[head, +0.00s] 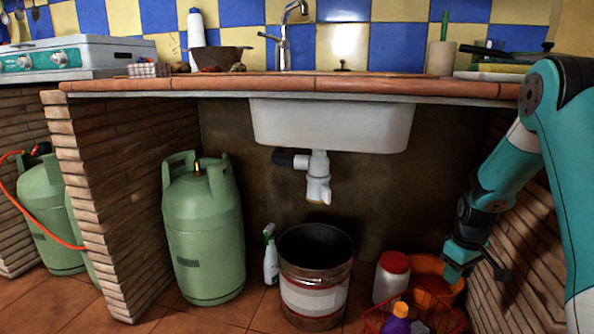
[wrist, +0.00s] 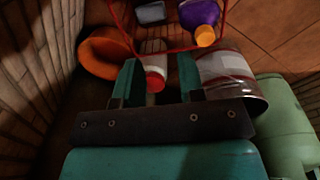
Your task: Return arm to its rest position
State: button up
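My teal arm (head: 555,150) reaches down from the right side of the head view. My gripper (head: 476,266) hangs low under the counter, beside the right brick wall and near an orange tub (head: 432,268). In the wrist view my gripper (wrist: 160,70) has its two teal fingers spread apart. A white jar with a red lid (wrist: 155,80) shows beyond the gap between them, and nothing is held. The same jar (head: 391,282) stands on the floor left of the tub in the head view.
A red wire basket (head: 440,322) with a purple bottle (head: 396,325) stands in front. A metal bucket (head: 315,280), spray bottle (head: 270,258) and green gas cylinder (head: 203,235) stand left. The counter edge (head: 300,86) and sink (head: 332,124) are above. The brick wall (head: 510,235) is close on the right.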

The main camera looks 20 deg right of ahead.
jog(key=s+a+r+t, duration=0.1)
jog(key=s+a+r, duration=0.25)
jog(key=a, duration=0.45)
jog(key=s+a+r+m, duration=0.1)
jog(key=s+a+r, duration=0.2)
jog(key=a+r, duration=0.3)
jog(key=s+a+r+t, duration=0.1)
jog(key=s+a+r, duration=0.2)
jog(key=a, duration=0.6)
jog(key=s+a+r+n+g+y+p, duration=0.1)
jog(key=s+a+r+n+y+p, duration=0.1)
jog(key=s+a+r+p, duration=0.4)
jog(key=s+a+r+n+g+y+p, duration=0.1)
jog(key=s+a+r+n+p, duration=0.2)
jog(key=r, duration=0.5)
jog(key=s+a+r+n+g+y+p, duration=0.1)
jog(key=s+a+r+n+y+p, duration=0.1)
jog(key=s+a+r+p, duration=0.35)
notch_tip(320, 180, up, 37)
jog(key=w+a+p, duration=0.1)
jog(key=w+p, duration=0.1)
jog(key=p, duration=3.1)
jog(key=shift+w+f+m+p, duration=0.2)
jog(key=shift+m+p, duration=0.1)
